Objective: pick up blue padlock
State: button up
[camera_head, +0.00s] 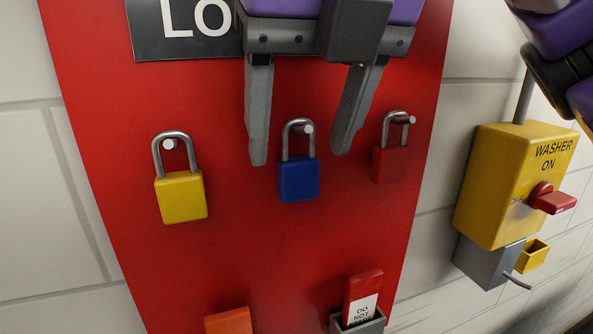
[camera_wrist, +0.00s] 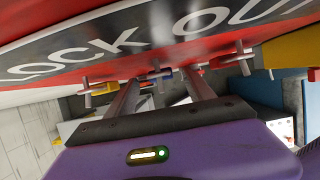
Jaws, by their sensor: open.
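The blue padlock (camera_head: 299,180) hangs by its silver shackle from a peg on the red board (camera_head: 240,260), in the middle of a row of padlocks. My gripper (camera_head: 300,160) is open in the head view, with one finger left of the blue padlock's shackle and the other to its right. The fingertips are about level with the shackle and the top of the body. No contact is visible, and the depth gap to the padlock is hard to tell. In the wrist view my gripper (camera_wrist: 160,82) also points toward the board, with a small blue part (camera_wrist: 160,73) between its fingers.
A yellow padlock (camera_head: 181,196) hangs to the left and a red padlock (camera_head: 391,164) close to the right finger. A grey holder (camera_head: 372,326) with a red tag is below. A yellow washer switch box (camera_head: 512,185) is on the wall at right.

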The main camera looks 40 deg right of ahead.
jog(key=shift+x, duration=1.3)
grip_shut()
jog(key=shift+r, duration=0.2)
jog(key=shift+r+p, duration=0.65)
jog(key=shift+p, duration=0.4)
jog(key=shift+s+r, duration=0.15)
jog(key=shift+s, duration=0.15)
jog(key=s+a+p, duration=0.2)
jog(key=s, duration=0.6)
jog(key=s+a+p, duration=0.1)
jog(key=s+a, duration=0.2)
jog(key=s, duration=0.5)
jog(key=shift+s+p, duration=0.35)
